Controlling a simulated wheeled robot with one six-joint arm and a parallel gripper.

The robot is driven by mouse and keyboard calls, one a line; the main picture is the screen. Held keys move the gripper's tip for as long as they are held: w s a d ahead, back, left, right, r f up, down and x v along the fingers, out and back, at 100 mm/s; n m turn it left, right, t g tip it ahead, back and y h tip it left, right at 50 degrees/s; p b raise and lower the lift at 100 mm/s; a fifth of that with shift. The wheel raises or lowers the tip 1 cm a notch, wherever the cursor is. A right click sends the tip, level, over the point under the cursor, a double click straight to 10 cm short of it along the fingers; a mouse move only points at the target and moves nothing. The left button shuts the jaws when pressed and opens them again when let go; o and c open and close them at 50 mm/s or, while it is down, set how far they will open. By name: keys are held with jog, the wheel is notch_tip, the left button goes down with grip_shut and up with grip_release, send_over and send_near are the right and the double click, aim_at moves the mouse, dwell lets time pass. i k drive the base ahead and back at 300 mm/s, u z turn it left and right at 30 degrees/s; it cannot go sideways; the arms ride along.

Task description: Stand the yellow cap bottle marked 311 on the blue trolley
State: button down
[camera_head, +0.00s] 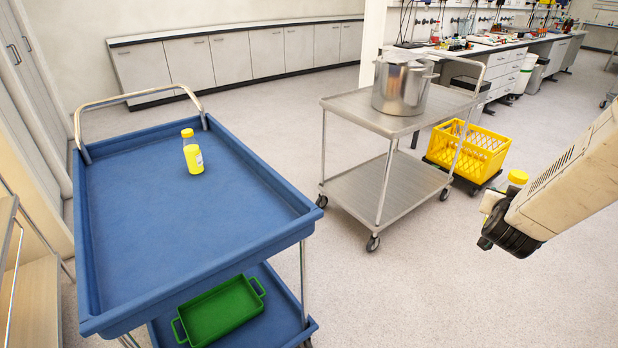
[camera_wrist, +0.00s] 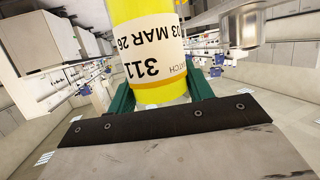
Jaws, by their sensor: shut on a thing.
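My gripper (camera_wrist: 165,97) is shut on a yellow bottle (camera_wrist: 147,88) whose white label reads 311 and "03 MAR 26" in the wrist view. In the head view my arm is at the right, and the held bottle's yellow cap (camera_head: 517,177) shows above the gripper, with most of its body hidden. The blue trolley (camera_head: 130,290) stands at the left, well apart from my gripper. Another yellow cap bottle (camera_head: 193,157) stands upright on its top tray, towards the back; its label is too small to read.
A green tray (camera_head: 222,312) sits on the blue trolley's lower shelf. A steel trolley (camera_head: 345,101) with a metal pot (camera_head: 401,88) stands between the blue trolley and my arm. A yellow crate (camera_head: 478,147) is behind it. The blue top's front and middle are clear.

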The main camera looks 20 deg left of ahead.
aim_at(214, 194)
jog(key=u, duration=0.65)
jog(key=i, duration=1)
